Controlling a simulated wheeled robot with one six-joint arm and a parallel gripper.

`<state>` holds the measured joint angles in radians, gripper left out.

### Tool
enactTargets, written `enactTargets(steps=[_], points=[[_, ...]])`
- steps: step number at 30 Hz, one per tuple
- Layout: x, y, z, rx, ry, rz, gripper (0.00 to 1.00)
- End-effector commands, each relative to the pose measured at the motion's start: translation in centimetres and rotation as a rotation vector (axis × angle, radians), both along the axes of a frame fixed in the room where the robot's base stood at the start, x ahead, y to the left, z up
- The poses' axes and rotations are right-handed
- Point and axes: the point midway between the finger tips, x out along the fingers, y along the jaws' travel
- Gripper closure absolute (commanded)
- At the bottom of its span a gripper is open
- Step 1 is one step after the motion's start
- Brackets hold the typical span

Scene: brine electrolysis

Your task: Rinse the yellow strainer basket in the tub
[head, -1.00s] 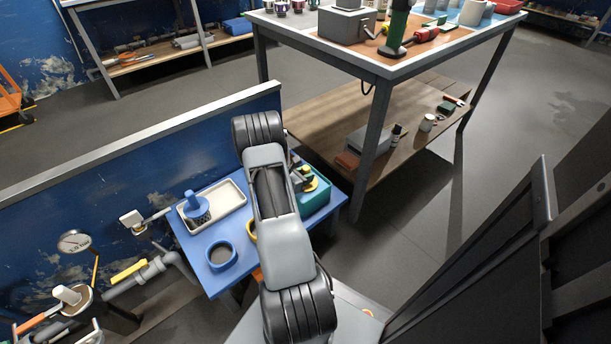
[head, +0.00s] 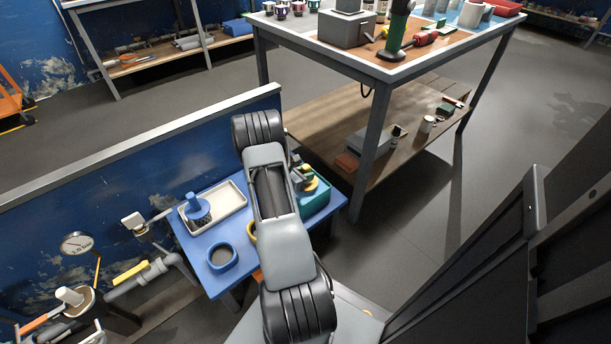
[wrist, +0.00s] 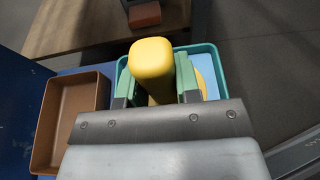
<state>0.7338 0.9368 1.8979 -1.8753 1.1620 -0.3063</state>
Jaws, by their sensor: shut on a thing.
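The yellow strainer basket shows in the wrist view by its thick yellow handle (wrist: 153,58), with a rounded yellow part to its right, low over the tub. My gripper (wrist: 157,76) is shut on this handle between its green finger pads. The teal tub (wrist: 122,66) lies below, with a light blue surface inside it. In the head view, the tub (head: 319,201) stands at the right end of the blue table, and my gripper (head: 302,178) is over it, partly hidden by my arm. How deep the basket sits is hidden.
On the blue table (head: 187,243) are a cream tray (head: 232,191) with a blue basket (head: 198,209), a blue ring-shaped holder (head: 221,257), and a half-hidden yellow ring (head: 250,231). An empty brown tray (wrist: 70,122) is left of the tub. A workbench leg (head: 371,150) stands close to the right.

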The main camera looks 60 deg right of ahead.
Motion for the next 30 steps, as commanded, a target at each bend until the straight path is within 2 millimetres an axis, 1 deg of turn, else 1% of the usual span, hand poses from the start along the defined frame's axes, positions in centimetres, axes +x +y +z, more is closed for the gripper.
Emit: enactTargets(steps=[1, 18, 24, 30], points=[[0.0, 0.0, 1.4, -0.002, -0.001, -0.001, 1.0], [0.0, 0.0, 8.5, -0.002, -0.001, 0.001, 1.0], [0.0, 0.0, 10.4, -0.001, 0.0, 0.0, 1.0], [0.0, 0.0, 11.0, -0.001, 0.0, 0.0, 1.0]])
